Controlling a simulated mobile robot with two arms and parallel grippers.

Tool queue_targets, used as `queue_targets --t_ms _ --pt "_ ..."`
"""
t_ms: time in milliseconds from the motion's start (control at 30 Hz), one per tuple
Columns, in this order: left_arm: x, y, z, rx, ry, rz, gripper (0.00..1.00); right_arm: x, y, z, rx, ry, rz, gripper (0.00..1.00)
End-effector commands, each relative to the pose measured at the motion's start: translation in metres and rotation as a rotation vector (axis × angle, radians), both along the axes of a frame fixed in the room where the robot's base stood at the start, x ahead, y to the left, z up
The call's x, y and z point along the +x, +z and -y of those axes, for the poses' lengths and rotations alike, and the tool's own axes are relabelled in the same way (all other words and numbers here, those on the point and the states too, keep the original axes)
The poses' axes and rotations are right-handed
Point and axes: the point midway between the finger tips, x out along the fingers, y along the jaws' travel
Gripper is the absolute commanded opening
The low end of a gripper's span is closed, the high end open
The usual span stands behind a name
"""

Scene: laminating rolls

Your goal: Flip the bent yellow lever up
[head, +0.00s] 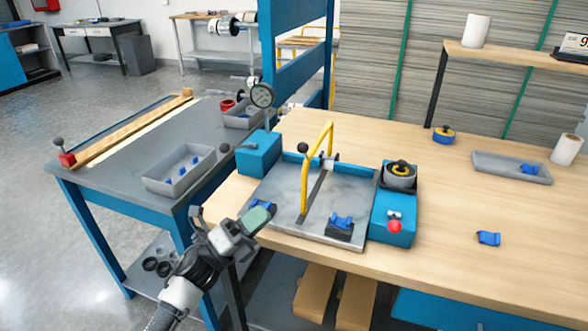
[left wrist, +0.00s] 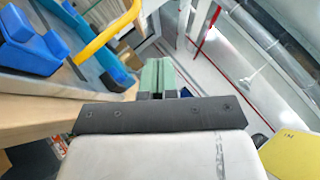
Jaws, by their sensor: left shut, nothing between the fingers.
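The bent yellow lever (head: 305,185) is on the grey plate of the blue-sided device (head: 272,208) on the wooden table. In the head view it runs from the plate's slot near the front toward the back; its exact tilt is hard to tell. Part of the yellow lever also shows at the upper left of the left wrist view (left wrist: 108,33). My left gripper (head: 258,218) is shut and empty at the plate's front left corner, left of the lever and apart from it. Its green fingertips are together in the left wrist view (left wrist: 157,76). My right gripper is not in view.
A blue box (head: 258,153) and a black knob (head: 302,147) stand behind left of the plate. A control box with a red button (head: 394,227) is at its right. Black-and-blue blocks (head: 340,228) sit on the plate.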

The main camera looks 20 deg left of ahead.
Motion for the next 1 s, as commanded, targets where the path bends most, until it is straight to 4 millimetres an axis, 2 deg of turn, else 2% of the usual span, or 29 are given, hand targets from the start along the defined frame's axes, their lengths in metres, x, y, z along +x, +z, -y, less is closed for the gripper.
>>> queue_targets --t_ms 267,600,800,1000 --pt "0.019 0.018 0.018 -0.003 -0.002 0.001 0.00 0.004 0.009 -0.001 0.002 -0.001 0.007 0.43" --pt "0.066 0.054 0.059 -0.003 0.000 0.000 0.00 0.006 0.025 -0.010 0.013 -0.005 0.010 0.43" --pt "0.089 0.068 0.053 -0.002 0.001 -0.002 0.00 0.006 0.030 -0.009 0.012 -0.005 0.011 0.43" --pt "0.096 0.073 0.051 -0.002 0.000 -0.003 0.00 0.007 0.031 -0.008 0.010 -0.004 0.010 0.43"
